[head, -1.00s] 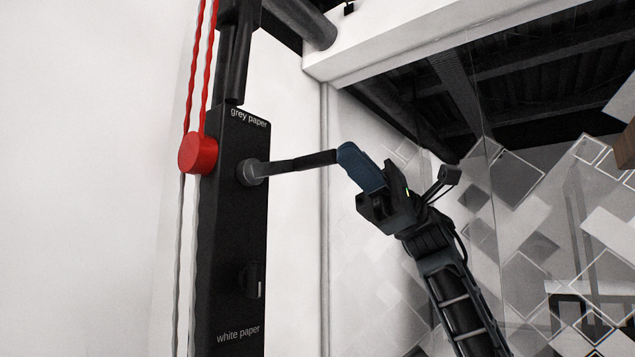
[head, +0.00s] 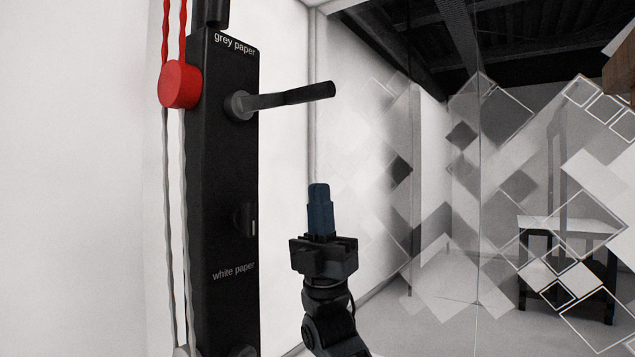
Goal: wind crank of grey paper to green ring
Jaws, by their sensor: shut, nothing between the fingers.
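The grey paper crank (head: 285,98) is a dark lever on a round hub, just below the "grey paper" label (head: 234,43) on the tall black panel (head: 222,160). Its arm points right and slightly up. My gripper (head: 319,188) is below the crank's outer end in the picture, pointing up, with its blue fingers together and empty. A clear gap shows between the fingertips and the crank. No green ring is in view.
A red round knob (head: 180,84) with red and grey cords sits at the panel's left edge. A lower dark knob (head: 245,219) is above the "white paper" label.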

